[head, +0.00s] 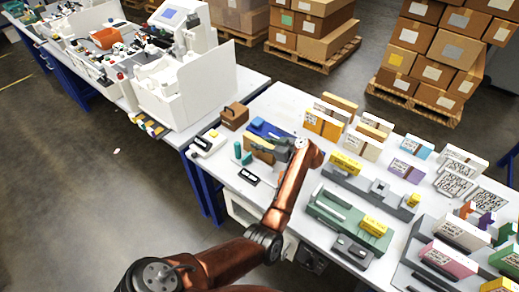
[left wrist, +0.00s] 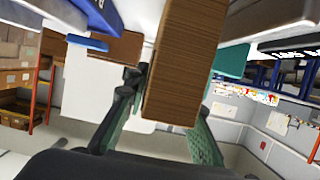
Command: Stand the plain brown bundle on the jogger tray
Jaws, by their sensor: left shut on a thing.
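The plain brown bundle (left wrist: 182,65) is a tall block with wood-like grain in the left wrist view. My left gripper (left wrist: 165,128) is shut on it, one finger at each side. In the head view the left gripper (head: 284,149) is over the near left part of the white table, with the bundle (head: 258,148) at its left and partly hidden. A blue tray-like thing (head: 266,128), which may be the jogger tray, lies just behind the bundle. I cannot tell whether the bundle touches it. My right gripper is not in view.
A brown block (head: 235,115) stands at the table's left corner, with teal pieces (head: 242,155) and a black label (head: 249,178) nearer. Boxes in orange and white (head: 323,123) stand behind the gripper. A green tray (head: 345,220) and grey fixture (head: 375,188) lie to the right.

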